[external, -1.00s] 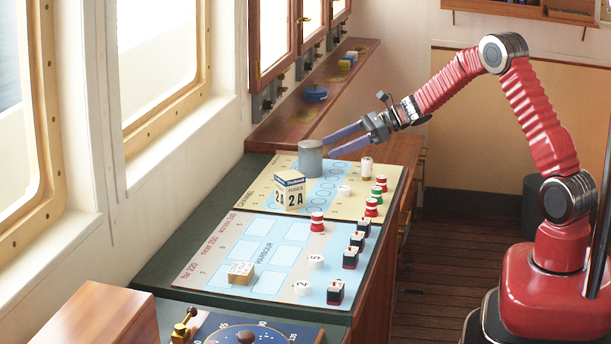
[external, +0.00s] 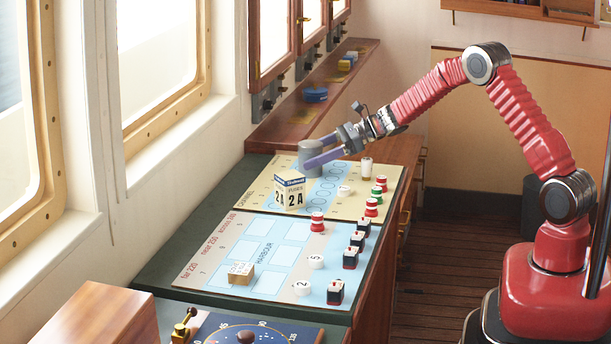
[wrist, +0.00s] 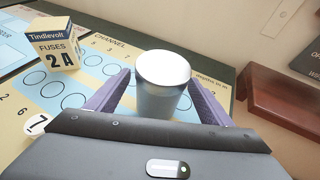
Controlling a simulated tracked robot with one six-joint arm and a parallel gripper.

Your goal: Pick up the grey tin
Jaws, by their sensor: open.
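The grey tin (external: 307,156) stands upright on the far part of the yellow chart board (external: 338,206). My gripper (external: 318,152) is open around it, with one purple finger on each side. In the wrist view the tin (wrist: 162,88) stands between the two fingers of my gripper (wrist: 160,92), and its top looks bright white. A small gap shows on the left side; I cannot tell whether the right finger touches the tin. In the external view the near finger hides part of the tin's front.
A fuses box (external: 290,189) stands close in front of the tin; it also shows in the wrist view (wrist: 53,45). A wooden ledge (external: 312,95) is behind.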

